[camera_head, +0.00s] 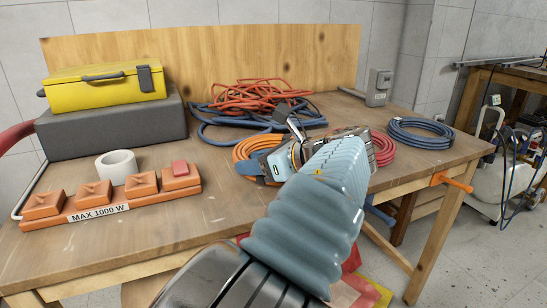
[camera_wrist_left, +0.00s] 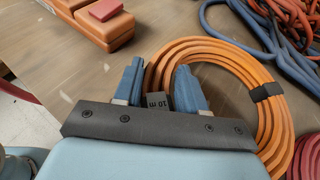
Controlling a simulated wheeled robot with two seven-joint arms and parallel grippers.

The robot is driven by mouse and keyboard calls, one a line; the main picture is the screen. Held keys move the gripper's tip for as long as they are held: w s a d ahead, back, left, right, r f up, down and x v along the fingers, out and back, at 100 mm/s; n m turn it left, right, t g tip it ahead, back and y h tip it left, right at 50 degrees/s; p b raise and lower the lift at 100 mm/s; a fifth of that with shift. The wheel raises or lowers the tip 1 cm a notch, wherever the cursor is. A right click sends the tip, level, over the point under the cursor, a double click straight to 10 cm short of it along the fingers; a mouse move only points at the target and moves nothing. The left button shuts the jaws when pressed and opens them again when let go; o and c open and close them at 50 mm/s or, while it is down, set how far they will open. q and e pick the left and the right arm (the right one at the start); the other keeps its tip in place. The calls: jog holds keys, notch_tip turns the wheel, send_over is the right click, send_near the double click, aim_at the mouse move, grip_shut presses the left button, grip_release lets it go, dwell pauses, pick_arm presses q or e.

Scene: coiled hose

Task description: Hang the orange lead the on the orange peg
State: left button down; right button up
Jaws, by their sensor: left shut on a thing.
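The orange lead (camera_head: 250,147) is a flat coil on the wooden table, partly hidden behind my left gripper in the head view. In the left wrist view the coil (camera_wrist_left: 272,115) has a dark strap on its right side and a dark "10 m" tag at its near left part. My left gripper (camera_head: 262,170) is shut on the orange lead at its near left side. Its blue fingers (camera_wrist_left: 160,88) stand either side of the tag; the exact contact is hidden. The orange peg (camera_head: 455,182) sticks out from the table's right side. My right gripper is not in view.
A blue coil (camera_head: 420,133) and a red coil (camera_head: 384,149) lie to the right. Tangled red and blue cables (camera_head: 256,97) lie behind. An orange power strip (camera_head: 112,199), white tape roll (camera_head: 117,165) and yellow case (camera_head: 106,88) on a grey box are left. The table's front left is clear.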

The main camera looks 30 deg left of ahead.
pick_arm(q)
notch_tip(320, 180, up, 6)
jog(key=p, duration=0.4)
jog(key=shift+r+p, duration=0.2)
jog(key=shift+p, duration=0.2)
jog(key=shift+f, duration=0.15)
dwell(0.4)
